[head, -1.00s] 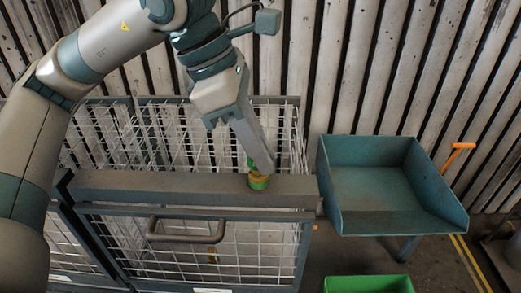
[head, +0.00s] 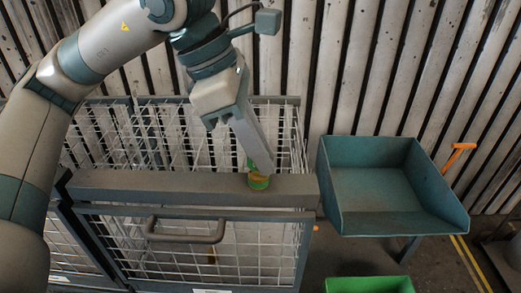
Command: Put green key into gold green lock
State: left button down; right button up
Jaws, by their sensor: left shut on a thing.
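The gold green lock (head: 258,182) sits on the grey top bar of the wire cage, near its right end. My left gripper (head: 262,168) points down at the lock from above. It is shut on the green key (head: 251,163), of which only a small green part shows beside the fingers. The key is right at the top of the lock. I cannot tell how far it is inside, because the fingers hide the contact. My right gripper is not in the picture.
The wire cage (head: 190,188) has a grey handle (head: 186,230) on its front. A teal open tray (head: 385,200) stands to the right, with an orange handle (head: 458,152) behind it. A green bin (head: 368,285) is at the bottom. A slatted wall (head: 350,70) closes the back.

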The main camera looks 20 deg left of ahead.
pick_arm(q)
jog(key=c, duration=1.7)
grip_release()
jog(key=shift+a+r, duration=0.2)
jog(key=shift+r, duration=0.3)
jog(key=b+v, duration=0.4)
jog(key=v, duration=1.2)
jog(key=shift+s+r+b, duration=0.15)
jog(key=shift+b, duration=0.15)
